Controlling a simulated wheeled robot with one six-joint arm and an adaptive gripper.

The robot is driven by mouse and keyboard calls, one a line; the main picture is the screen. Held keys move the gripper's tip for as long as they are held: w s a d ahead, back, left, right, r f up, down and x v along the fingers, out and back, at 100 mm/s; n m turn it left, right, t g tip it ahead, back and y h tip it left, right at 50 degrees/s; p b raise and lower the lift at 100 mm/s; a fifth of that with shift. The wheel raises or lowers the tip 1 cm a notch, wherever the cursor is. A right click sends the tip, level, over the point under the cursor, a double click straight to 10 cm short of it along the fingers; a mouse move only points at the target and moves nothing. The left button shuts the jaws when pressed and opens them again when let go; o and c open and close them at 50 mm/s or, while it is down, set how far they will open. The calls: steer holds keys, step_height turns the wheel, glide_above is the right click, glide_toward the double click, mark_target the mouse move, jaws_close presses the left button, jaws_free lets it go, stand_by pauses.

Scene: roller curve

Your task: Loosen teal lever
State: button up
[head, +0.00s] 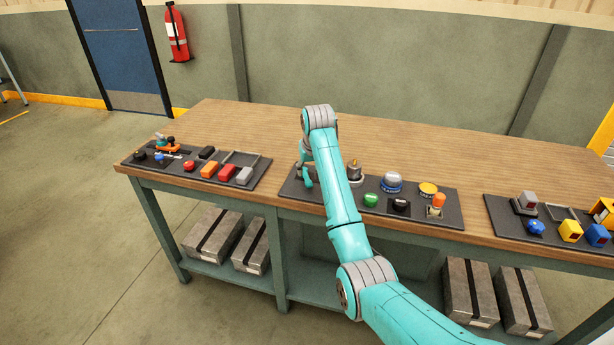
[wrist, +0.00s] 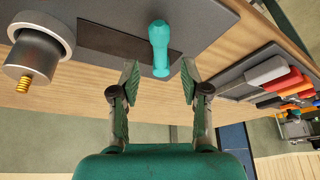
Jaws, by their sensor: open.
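The teal lever (wrist: 159,45) shows in the wrist view as a rounded handle over a dark rectangular plate. My gripper (wrist: 160,82) is open, with one finger on each side of the lever's near end and visible gaps between. The fingers do not appear to touch it. In the head view my arm reaches down to the left part of the middle panel (head: 416,214). A small teal part (head: 309,183) shows there beside my arm; I cannot tell whether it is the lever or a finger.
A grey cylinder with a brass threaded tip (wrist: 36,55) stands left of the lever. Separate panels lie left (head: 247,181) and right (head: 497,212) on the wooden bench (head: 450,150).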

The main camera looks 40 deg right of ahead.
mark_target(307, 178)
steer(key=shift+x, duration=2.4)
jaws_close()
